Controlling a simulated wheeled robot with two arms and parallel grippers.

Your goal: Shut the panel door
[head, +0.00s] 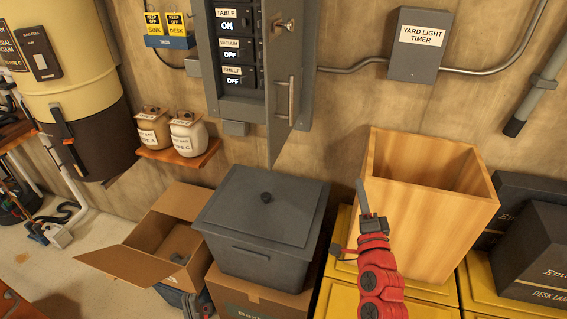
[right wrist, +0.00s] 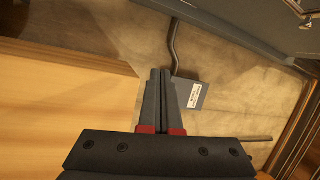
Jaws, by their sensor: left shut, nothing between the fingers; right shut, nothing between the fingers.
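The grey electrical panel (head: 206,50) is on the wall at the top of the head view. Its panel door (head: 284,85) stands open, swung out from the panel's right side and seen nearly edge-on, with a latch near its top. Inside, switches labelled TABLE, VACUUM and SHELF show. My right gripper (head: 362,185) is shut and empty, pointing up, below and right of the door and apart from it, in front of the wooden bin. Its closed fingers (right wrist: 165,75) also show in the right wrist view.
An open-topped wooden bin (head: 425,220) stands right of my right gripper. A lidded dark bin (head: 255,225) stands below the door, beside an open cardboard box (head: 125,265). A grey timer box (head: 420,45) is on the wall to the right. A shelf (head: 178,152) holds two jars.

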